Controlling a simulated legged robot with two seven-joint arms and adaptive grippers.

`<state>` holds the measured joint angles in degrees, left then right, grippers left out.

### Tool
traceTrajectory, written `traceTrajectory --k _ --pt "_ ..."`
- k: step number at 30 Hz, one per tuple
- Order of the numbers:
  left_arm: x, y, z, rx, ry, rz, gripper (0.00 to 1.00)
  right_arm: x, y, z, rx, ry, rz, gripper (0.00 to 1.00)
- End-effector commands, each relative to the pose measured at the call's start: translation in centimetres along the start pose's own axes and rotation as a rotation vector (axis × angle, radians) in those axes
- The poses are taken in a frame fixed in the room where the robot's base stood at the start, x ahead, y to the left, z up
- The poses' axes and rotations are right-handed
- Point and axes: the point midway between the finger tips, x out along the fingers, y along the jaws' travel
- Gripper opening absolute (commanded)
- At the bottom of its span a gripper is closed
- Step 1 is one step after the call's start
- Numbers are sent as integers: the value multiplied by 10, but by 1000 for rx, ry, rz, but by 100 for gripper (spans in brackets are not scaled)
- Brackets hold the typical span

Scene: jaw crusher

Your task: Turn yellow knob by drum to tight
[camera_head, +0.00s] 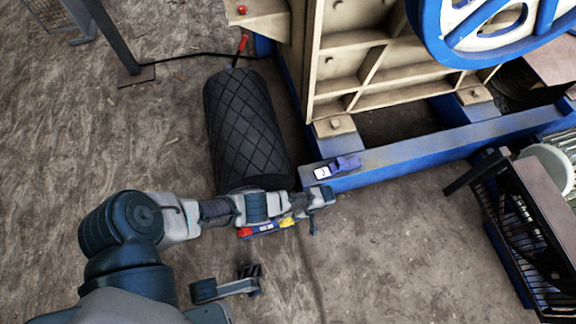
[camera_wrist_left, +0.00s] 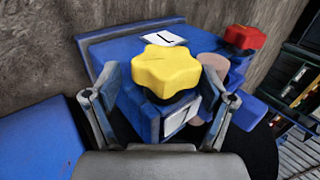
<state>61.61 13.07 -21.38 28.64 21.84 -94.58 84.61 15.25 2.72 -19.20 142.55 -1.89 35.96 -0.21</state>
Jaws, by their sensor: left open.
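The yellow knob (camera_wrist_left: 166,70) sits on a blue box (camera_wrist_left: 143,113) with white labels in the left wrist view. A red knob (camera_wrist_left: 244,37) stands to its right. In the head view small yellow (camera_head: 287,221) and red (camera_head: 244,232) patches show beneath my left arm, in front of the black drum (camera_head: 240,125). My left gripper (camera_head: 305,207) is over this spot. Its two fingers (camera_wrist_left: 160,103) are spread on either side of the box's near part, with the yellow knob ahead between them. Contact with the knob cannot be told.
The crusher's blue base beam (camera_head: 410,155) runs right of the drum, with a small blue part (camera_head: 338,168) on it. A dark crate (camera_head: 520,215) stands at the right. Open ground (camera_head: 400,255) lies at lower middle. A dark post (camera_head: 108,35) stands at upper left.

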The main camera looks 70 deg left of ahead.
Motion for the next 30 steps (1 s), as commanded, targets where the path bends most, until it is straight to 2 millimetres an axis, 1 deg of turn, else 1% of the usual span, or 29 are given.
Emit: traceTrajectory --k 3,5,8,11,16,21,24,30 --pt "0 0 0 0 0 -2 82 1 0 -2 -1 4 0 0" --pt "-3 0 0 0 0 -2 82 2 -1 -6 -1 10 -2 0" --pt "-15 0 0 0 0 0 82 1 -1 -6 -1 9 -2 0" --pt "-34 1 0 0 -1 1 82 1 -1 -6 -1 9 -2 0" --pt "-74 2 0 1 -1 2 82 1 -1 -6 -1 8 -2 0" --pt "-104 3 -1 1 -2 0 82 1 -1 -6 -1 8 -2 0" --pt "-114 3 -1 1 -1 0 82 1 -1 -6 -1 8 -2 0" --pt "-119 3 -1 2 -1 -2 82 1 -1 -6 -1 8 -2 0"
